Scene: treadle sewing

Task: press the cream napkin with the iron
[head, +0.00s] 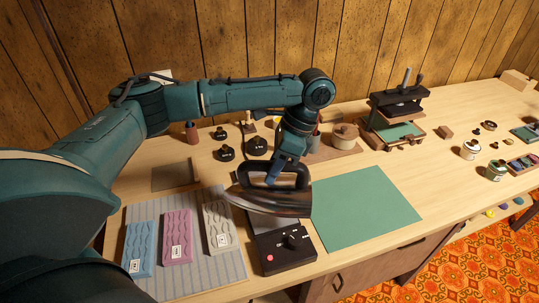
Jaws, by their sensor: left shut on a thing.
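The iron (268,203) has a dark handle and a shiny soleplate. My left gripper (284,168) is shut on its handle from above. The iron overlaps the back of a black control box (285,251) with a knob and a red light; I cannot tell whether it touches the box. The cream napkin (217,222), greyish with a wavy pattern and a white tag, lies flat just left of the iron. It is at the right end of a row on a striped mat (208,269). My right gripper is not in view.
A pink napkin (177,232) and a blue napkin (141,245) lie left of the cream one. A bare green mat (365,208) is to the right. Black round weights (256,146) and a dark press (396,105) stand behind. My left arm covers the left side.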

